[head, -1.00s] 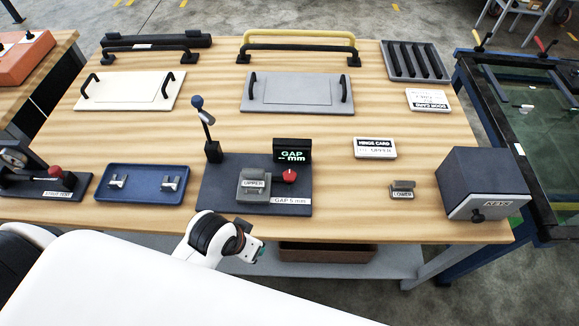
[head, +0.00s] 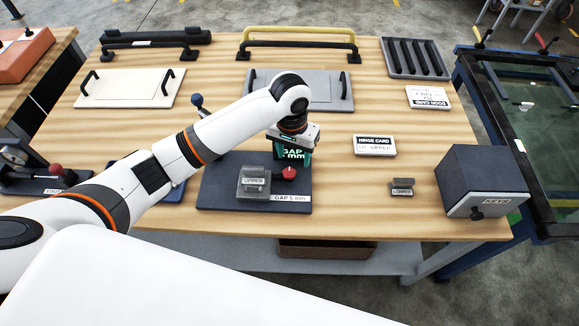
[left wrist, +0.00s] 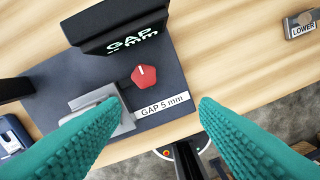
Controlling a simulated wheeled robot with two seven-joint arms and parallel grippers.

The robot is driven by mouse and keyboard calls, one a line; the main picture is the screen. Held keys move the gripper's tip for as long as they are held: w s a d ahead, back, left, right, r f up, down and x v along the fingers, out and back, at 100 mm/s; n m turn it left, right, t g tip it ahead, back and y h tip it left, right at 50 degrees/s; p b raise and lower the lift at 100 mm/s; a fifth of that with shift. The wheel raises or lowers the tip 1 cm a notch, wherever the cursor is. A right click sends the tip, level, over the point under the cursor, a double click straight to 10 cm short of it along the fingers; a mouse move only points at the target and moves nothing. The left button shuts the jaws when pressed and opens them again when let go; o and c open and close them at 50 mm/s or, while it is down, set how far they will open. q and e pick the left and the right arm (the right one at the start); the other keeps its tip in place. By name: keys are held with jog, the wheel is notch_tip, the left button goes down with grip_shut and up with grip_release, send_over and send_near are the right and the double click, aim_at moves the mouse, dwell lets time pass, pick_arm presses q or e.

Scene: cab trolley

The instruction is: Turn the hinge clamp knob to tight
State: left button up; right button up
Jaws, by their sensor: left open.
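The red clamp knob (head: 289,173) sits on the dark fixture base (head: 222,192), right of the grey clamp block labelled UPPER (head: 253,182). In the left wrist view the knob (left wrist: 144,76) has a faceted outline and a pale pointer mark. My left gripper (head: 293,152) is open and empty, above the fixture near the GAP display (head: 296,158), which it partly covers. In the left wrist view its teal fingers (left wrist: 160,103) are spread apart, and the knob shows beyond the fingertips. My right gripper is out of view.
A GAP 5 mm label (head: 291,198) lies on the fixture's front edge. A blue-knobbed lever (head: 197,101) is partly behind my arm. A HINGE CARD (head: 375,146), LOWER piece (head: 402,187) and KEYS box (head: 482,183) stand right, with bare wood between.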

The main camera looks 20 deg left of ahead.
aim_at(289, 171)
pick_arm(q)
jog(key=shift+n+y, duration=0.3)
jog(key=shift+n, duration=0.1)
jog(key=f, duration=0.3)
jog(key=w+a+f, duration=0.1)
jog(key=f, duration=0.3)
jog(key=w+f+p, duration=0.1)
jog(key=f, duration=0.2)
jog(key=shift+a+f, duration=0.15)
jog(key=shift+a, duration=0.2)
jog(key=shift+c, duration=0.3)
jog(key=c, duration=0.9)
jog(key=shift+c, duration=0.2)
